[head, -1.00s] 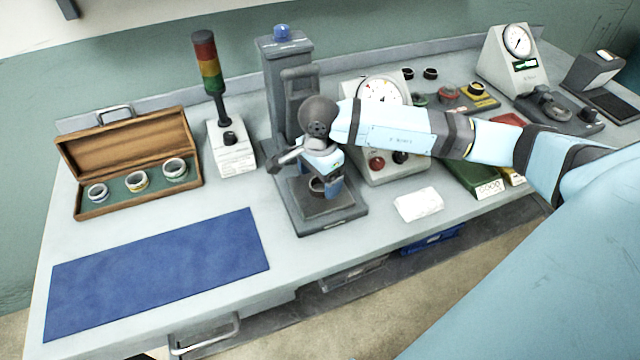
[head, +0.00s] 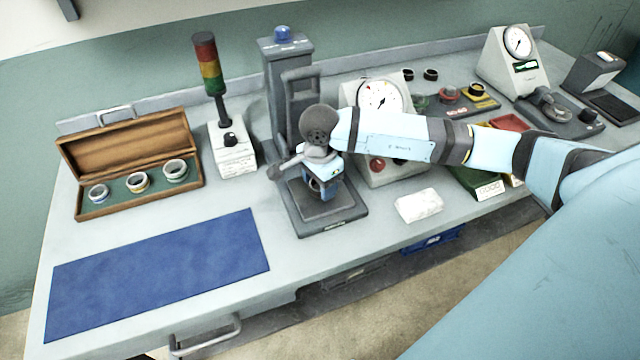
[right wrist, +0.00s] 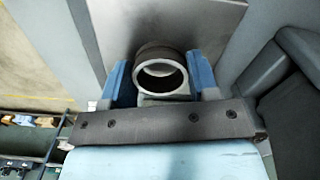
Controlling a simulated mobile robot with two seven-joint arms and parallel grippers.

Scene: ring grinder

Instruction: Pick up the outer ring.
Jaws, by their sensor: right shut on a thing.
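The outer ring is a dark metal ring with a bright rim (right wrist: 162,76). In the right wrist view it stands between the two blue fingers of my right gripper (right wrist: 164,84). The gripper is shut on it. In the head view my right gripper (head: 323,186) is over the grey base plate of the press-like stand (head: 335,215), and its fingers and hand largely hide the ring. I cannot tell whether the ring touches the plate. My left gripper is out of view.
The stand's grey column (head: 287,80) rises close behind my gripper. An open wooden case (head: 130,150) with 3 rings and a signal lamp (head: 209,65) are to the left. A blue mat (head: 155,272) lies clear in front. A white block (head: 418,205) sits to the right.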

